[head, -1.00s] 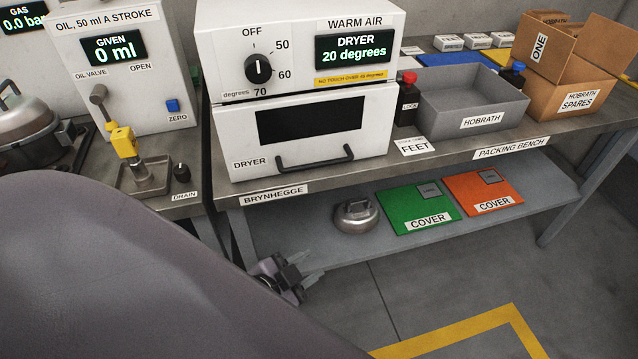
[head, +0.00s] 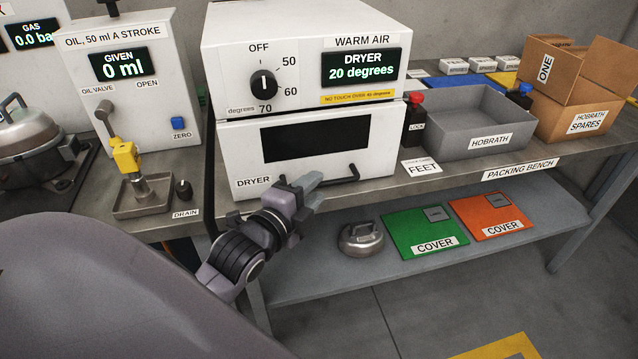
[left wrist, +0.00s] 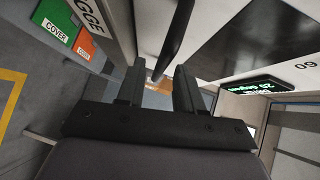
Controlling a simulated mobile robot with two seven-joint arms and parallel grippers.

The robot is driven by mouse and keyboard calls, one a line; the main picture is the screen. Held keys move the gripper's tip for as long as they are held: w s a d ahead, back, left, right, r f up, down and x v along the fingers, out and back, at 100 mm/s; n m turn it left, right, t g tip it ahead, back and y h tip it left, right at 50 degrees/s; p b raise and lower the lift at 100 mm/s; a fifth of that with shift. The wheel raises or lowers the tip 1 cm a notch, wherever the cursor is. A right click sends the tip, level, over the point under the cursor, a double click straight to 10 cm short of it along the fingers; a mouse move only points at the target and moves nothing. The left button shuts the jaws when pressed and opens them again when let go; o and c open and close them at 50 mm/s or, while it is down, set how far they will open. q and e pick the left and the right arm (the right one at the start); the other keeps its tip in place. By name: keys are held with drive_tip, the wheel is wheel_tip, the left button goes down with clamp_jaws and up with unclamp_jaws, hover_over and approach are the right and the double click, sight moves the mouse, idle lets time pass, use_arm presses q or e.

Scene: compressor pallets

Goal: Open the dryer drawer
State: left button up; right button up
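The dryer (head: 222,85) is a white box on the bench, with a dial and a display reading 20 degrees. Its drawer (head: 383,145), with a dark window, looks shut. The dark bar handle (head: 352,174) is low on the drawer front, its left part hidden by my left gripper (head: 311,183). That gripper is at the handle, fingers pointing right. In the left wrist view the left gripper (left wrist: 161,78) has its two fingers apart, and the handle (left wrist: 177,38) runs between and beyond their tips. I cannot tell whether they touch. My right gripper is in neither view.
The bench edge (head: 450,176) runs just below the drawer. A grey Hobrath tray (head: 455,145) and a red-capped bottle (head: 414,118) stand to the right. The oil unit (head: 150,70) stands left. A metal part (head: 361,238) and green and orange covers lie on the lower shelf.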

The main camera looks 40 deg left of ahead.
use_arm(q)
drive_tip(key=shift+w+f, duration=0.2)
drive_tip(key=shift+w, duration=1.15)
clamp_jaws()
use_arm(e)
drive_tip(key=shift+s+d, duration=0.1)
